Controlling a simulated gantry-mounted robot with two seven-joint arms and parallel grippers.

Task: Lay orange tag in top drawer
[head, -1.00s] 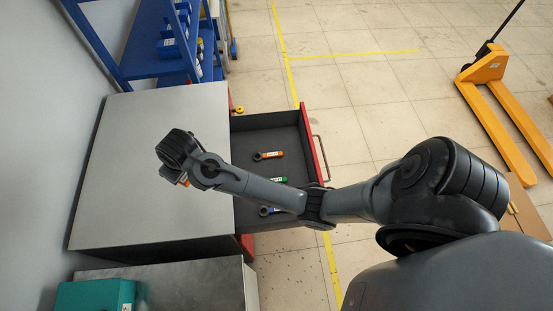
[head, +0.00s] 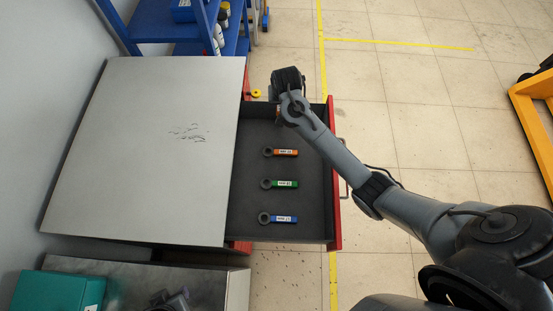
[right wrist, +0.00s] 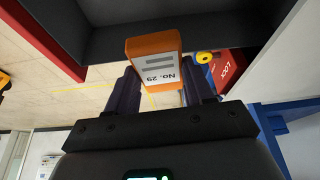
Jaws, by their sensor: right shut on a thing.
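The orange tag (right wrist: 156,58), with a white label reading "No. 29", is held between the fingers of my right gripper (right wrist: 160,88) in the right wrist view. In the head view that gripper (head: 279,106) is over the far end of the open top drawer (head: 300,230), and a sliver of orange shows by it. The drawer has a dark interior and a red front.
The grey cabinet top (head: 140,150) is bare, with a scuffed patch. A blue shelf (head: 160,30) stands behind it. A teal box (head: 58,292) sits on a metal surface at front left. An orange pallet jack (head: 535,130) stands at far right on the tiled floor.

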